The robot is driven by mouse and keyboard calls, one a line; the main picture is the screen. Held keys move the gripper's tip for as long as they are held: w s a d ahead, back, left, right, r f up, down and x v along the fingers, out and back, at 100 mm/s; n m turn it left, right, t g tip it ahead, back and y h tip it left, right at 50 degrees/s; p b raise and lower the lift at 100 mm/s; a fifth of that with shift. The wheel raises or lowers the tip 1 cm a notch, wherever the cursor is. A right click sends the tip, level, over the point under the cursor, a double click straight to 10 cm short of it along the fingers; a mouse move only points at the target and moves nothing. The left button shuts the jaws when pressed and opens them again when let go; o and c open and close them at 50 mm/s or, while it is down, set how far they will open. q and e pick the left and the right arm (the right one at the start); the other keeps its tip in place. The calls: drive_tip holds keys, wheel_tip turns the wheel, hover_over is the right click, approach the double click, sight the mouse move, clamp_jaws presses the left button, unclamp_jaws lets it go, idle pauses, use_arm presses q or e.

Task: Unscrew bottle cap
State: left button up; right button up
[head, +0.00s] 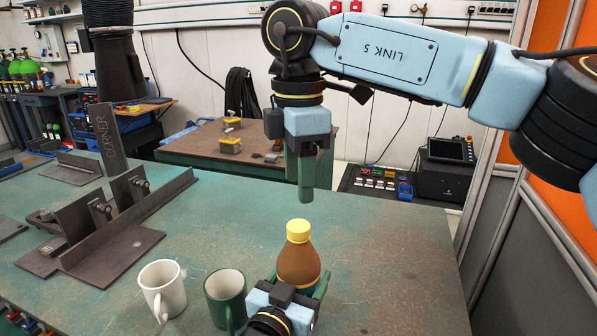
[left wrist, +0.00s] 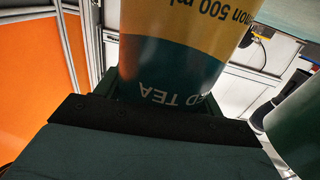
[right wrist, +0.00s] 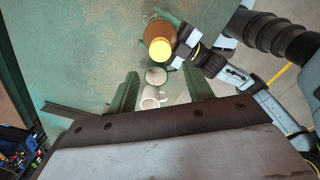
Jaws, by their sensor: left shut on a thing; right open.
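A brown tea bottle (head: 298,262) with a yellow cap (head: 298,230) stands upright on the green table. The cap is on the bottle's top. My left gripper (head: 300,288) is shut on the bottle's body from the front. The label fills much of the left wrist view (left wrist: 175,60). My right gripper (head: 303,178) hangs above the bottle, pointing down, apart from the cap. In the right wrist view its fingers (right wrist: 162,92) are spread and empty, and the yellow cap (right wrist: 160,49) shows beyond them.
A white mug (head: 163,288) and a green mug (head: 226,297) stand left of the bottle, the green one close to my left gripper. Steel angle parts (head: 120,235) lie on the table (head: 400,270) at left. The table right of the bottle is clear.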

sight(298, 225)
drive_tip(key=shift+m, duration=1.2)
drive_tip(key=shift+f, duration=0.25)
wheel_tip(298, 225, down, 8)
drive_tip(key=shift+r, duration=0.25)
drive_tip(key=shift+c, duration=0.3)
